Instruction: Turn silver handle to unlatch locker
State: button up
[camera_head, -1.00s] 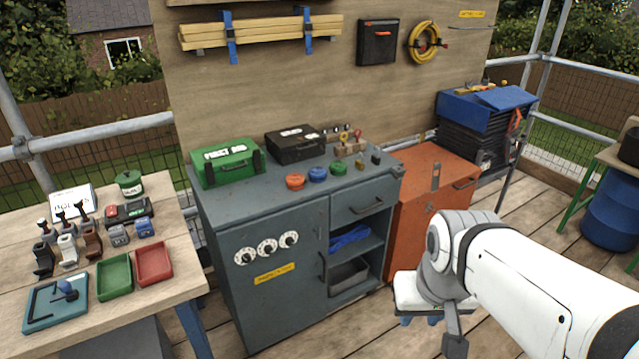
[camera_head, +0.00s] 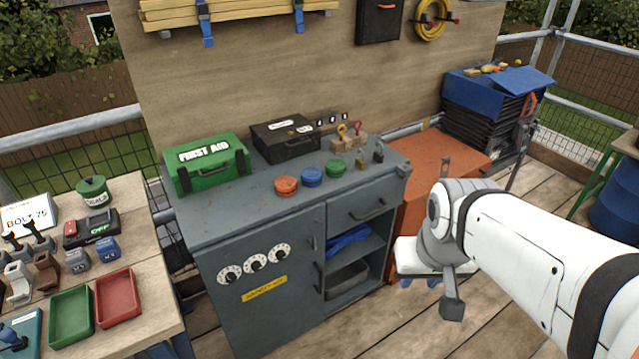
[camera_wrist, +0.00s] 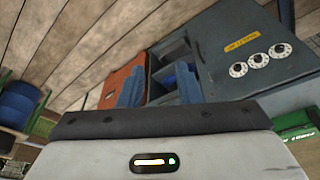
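A grey metal locker (camera_head: 268,268) with three white dials stands left of centre in the head view. A small greyish lever (camera_head: 313,243) sits near its door's right edge, above a dark pull handle (camera_head: 319,277). I cannot tell its exact pose or which is the silver handle. The locker also shows in the wrist view (camera_wrist: 222,68), upside down. My gripper (camera_head: 421,283) points down in front of the shelves, apart from the locker. In the wrist view its two blue fingers (camera_wrist: 159,88) stand apart with nothing between them.
An orange cabinet (camera_head: 415,180) stands right of the locker, partly behind my arm. A green first-aid box (camera_head: 205,165), black case (camera_head: 285,138) and coloured knobs crowd the locker top. A wooden table (camera_head: 147,275) with trays is at left. The deck in front is open.

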jog(key=w+f+t+b, duration=0.3)
jog(key=w+f+b, duration=0.4)
jog(key=w+f, duration=0.35)
jog(key=n+t+y+b, duration=0.7)
jog(key=t+y+b, duration=0.25)
jog(key=b, duration=0.85)
send_near(315, 241)
jog(key=w, duration=0.2)
jog(key=shift+g+y, duration=0.25)
jog(key=shift+y, duration=0.1)
jog(key=b+x, duration=0.1)
jog(key=x, duration=0.6)
jog(key=shift+w+a+r, duration=0.1)
jog(key=shift+a, duration=0.3)
jog(key=shift+c, duration=0.3)
grip_shut()
